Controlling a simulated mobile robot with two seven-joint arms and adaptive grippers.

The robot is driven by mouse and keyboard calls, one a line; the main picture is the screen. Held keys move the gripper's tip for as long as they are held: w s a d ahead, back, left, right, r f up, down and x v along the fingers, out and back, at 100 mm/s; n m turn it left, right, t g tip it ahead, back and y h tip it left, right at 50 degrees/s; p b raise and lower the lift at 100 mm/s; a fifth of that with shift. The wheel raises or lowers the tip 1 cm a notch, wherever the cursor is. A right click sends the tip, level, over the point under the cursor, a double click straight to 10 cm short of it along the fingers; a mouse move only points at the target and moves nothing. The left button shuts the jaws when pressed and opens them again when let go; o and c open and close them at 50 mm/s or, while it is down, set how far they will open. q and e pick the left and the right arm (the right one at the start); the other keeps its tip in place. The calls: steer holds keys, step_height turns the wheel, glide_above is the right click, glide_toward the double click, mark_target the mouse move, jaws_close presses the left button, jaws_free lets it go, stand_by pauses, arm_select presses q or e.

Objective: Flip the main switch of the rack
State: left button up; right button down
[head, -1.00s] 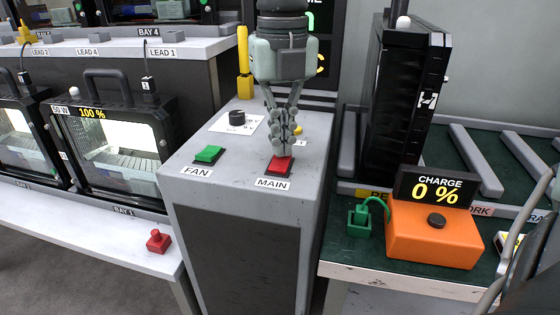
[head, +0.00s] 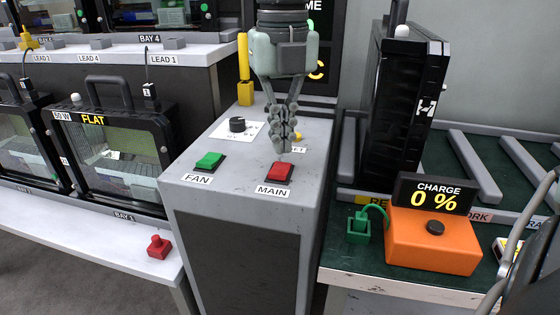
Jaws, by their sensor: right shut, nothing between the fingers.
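The red rocker switch (head: 279,173) labelled MAIN sits on the sloped top of the grey rack pedestal (head: 232,172). My right gripper (head: 284,149) points down with its fingers closed and empty. Its tips are just behind and above the red switch, and I cannot tell whether they touch it. The switch's front face shows in full. My left gripper is not in view.
A green FAN switch (head: 209,161) and a black knob (head: 237,124) are on the same top. An orange charger box (head: 432,238) and a black housing (head: 398,95) stand right.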

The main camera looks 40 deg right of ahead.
mark_target(282, 165)
steer(key=shift+r+p, duration=1.1)
steer(key=shift+r, duration=1.1)
